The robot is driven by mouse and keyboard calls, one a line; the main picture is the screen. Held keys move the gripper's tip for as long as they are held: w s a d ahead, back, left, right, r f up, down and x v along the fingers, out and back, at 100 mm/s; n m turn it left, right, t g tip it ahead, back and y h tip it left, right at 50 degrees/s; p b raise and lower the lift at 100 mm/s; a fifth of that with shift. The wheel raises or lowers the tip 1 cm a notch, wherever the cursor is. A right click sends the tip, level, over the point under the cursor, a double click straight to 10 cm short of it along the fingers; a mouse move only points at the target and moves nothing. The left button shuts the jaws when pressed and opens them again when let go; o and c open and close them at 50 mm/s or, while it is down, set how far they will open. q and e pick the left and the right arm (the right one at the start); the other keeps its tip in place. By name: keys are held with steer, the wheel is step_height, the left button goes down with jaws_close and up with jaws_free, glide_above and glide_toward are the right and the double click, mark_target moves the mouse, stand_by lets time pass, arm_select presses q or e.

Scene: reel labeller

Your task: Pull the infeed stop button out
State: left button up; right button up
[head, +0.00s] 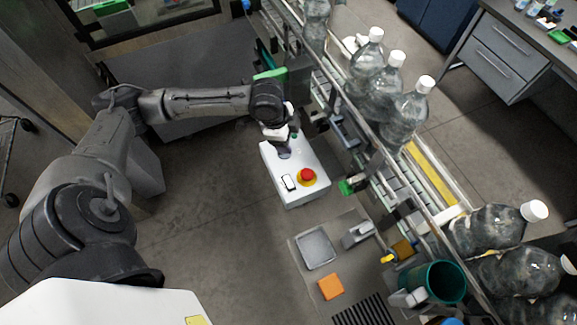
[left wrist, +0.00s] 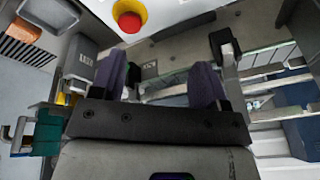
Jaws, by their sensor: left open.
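The infeed stop button is a red mushroom head (head: 307,175) on a yellow ring, on top of a white control box (head: 298,195) in the head view. In the left wrist view the red button (left wrist: 128,19) shows at the top, beyond the left fingertip. My left gripper (head: 284,151) is over the far end of the box, apart from the button. In the left wrist view my left gripper (left wrist: 160,78) has its two dark fingers spread with nothing between them. I cannot tell from these views how far out the button stands. My right gripper is not in view.
A conveyor with metal rails (head: 385,150) runs along the right of the box and carries large clear bottles (head: 405,115). A grey tray (head: 316,248), an orange block (head: 331,287) and a teal bin (head: 436,281) are nearer. Floor left of the box is clear.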

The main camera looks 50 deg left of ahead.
mark_target(307, 173)
arm_select(q)
steer(key=d+f, duration=0.2)
steer(key=f, duration=0.2)
steer(key=w+d+f+m+h+p, duration=0.1)
steer(key=d+f, duration=0.1)
steer(key=f, duration=0.2)
steer(key=d+f+h, duration=0.1)
steer(key=d+f, duration=0.2)
steer(key=f, duration=0.1)
steer(key=shift+w+f+m+g, duration=0.25)
steer(key=shift+w+m+g, duration=0.05)
steer(key=shift+w, duration=0.05)
steer(key=shift+a, duration=0.1)
steer(key=shift+c, duration=0.3)
